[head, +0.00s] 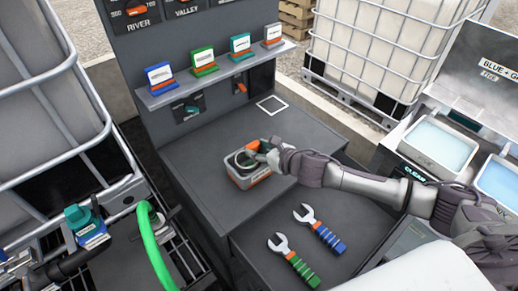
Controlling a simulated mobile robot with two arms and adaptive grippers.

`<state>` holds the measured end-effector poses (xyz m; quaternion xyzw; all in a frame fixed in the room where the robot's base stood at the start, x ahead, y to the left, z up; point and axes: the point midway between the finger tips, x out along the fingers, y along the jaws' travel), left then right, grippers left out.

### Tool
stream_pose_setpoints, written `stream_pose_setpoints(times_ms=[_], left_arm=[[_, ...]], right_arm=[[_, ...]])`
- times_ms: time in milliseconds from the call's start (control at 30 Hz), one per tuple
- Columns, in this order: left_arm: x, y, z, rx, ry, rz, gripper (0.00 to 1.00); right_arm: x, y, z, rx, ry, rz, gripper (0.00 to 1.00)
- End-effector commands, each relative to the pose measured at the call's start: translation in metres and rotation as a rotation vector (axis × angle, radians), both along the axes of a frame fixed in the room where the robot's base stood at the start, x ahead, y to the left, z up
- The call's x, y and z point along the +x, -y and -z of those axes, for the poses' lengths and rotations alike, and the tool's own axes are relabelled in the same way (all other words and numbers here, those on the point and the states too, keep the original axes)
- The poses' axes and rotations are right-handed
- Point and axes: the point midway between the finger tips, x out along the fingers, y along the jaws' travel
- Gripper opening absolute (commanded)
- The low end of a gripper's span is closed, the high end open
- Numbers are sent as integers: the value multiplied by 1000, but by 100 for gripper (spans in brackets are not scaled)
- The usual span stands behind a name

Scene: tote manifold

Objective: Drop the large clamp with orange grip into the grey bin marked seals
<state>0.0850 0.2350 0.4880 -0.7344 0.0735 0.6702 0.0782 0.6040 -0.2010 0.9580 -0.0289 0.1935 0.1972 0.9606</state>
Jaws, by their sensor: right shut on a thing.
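A small grey bin (236,180) with an orange patch on its side stands on the dark workbench. Any wording on it is too small to read. My right gripper (262,151) is over the bin's right rim, its arm coming in from the right. It is shut on the large clamp, whose orange grip (253,145) shows at the fingers. A dark, rounded shape (241,160) shows in the bin's opening; I cannot tell whether it is part of the clamp or how deep it sits. My left gripper is not in view.
A wrench with a blue grip (328,238) and one with a green grip (300,268) lie on the lower front surface. A shelf (215,76) behind holds several coloured card stands. Caged tanks stand left and behind. The bench right of the bin is clear.

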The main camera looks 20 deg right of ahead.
Motion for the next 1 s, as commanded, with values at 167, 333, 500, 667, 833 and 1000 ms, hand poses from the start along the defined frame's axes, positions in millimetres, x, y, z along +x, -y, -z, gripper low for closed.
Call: stream_pose_setpoints(times_ms=[167,333,500,667,833,1000], left_arm=[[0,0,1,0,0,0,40],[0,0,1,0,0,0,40],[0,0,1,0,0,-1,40],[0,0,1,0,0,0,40],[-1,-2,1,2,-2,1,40],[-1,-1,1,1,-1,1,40]], right_arm=[[0,0,1,0,1,0,14],[0,0,0,0,1,0,57],[0,0,1,0,0,0,78],[0,0,1,0,0,0,78],[-3,2,0,-2,0,1,78],[-24,11,-8,-3,-2,0,78]])
